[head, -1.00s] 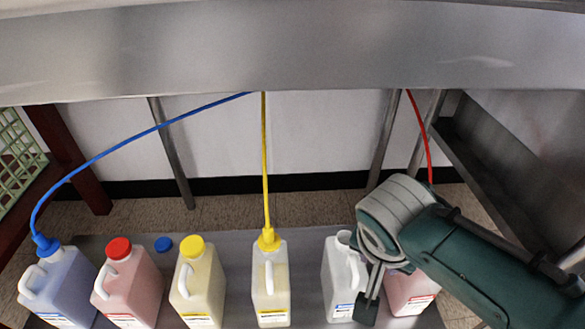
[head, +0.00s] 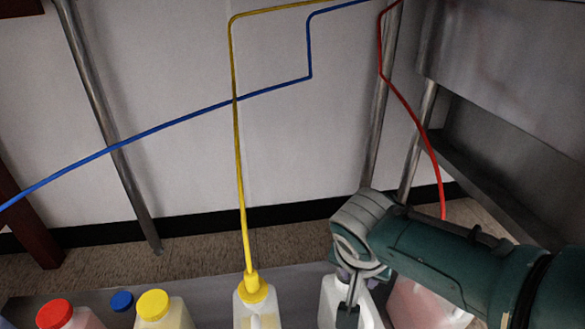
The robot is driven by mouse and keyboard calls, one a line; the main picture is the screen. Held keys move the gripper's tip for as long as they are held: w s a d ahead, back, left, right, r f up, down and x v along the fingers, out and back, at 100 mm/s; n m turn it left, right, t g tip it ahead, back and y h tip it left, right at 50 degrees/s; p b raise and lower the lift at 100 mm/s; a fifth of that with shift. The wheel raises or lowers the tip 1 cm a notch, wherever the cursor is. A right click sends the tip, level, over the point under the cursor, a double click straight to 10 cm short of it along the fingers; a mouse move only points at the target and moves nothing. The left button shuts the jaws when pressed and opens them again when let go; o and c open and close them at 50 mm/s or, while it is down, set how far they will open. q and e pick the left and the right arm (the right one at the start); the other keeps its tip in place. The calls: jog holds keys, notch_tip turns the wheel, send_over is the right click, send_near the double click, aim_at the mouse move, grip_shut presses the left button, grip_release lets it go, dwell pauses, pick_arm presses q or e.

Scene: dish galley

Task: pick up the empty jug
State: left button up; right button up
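The empty jug (head: 328,302) is whitish and has no visible liquid. It stands at the lower right of the head view, and its lower part is cut off by the frame edge. My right gripper (head: 347,305) points down over the jug's top and handle side. Its fingers overlap the jug, and a dark fingertip shows against it. The gripper body hides the jug's neck and most of its handle. I cannot tell whether the fingers are closed on the handle. My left gripper is not in view.
A pink jug (head: 415,305) with a red tube (head: 428,150) stands close right, partly behind my arm. A yellow jug (head: 245,312) with a yellow tube stands left. Yellow-capped (head: 165,316) and red-capped (head: 85,318) jugs are farther left, with a loose blue cap (head: 122,301). Metal legs stand behind.

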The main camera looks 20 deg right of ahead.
jog(key=shift+w+d+f, duration=0.2)
jog(key=shift+f, duration=0.4)
jog(key=shift+r, duration=0.1)
grip_shut()
dwell(0.9)
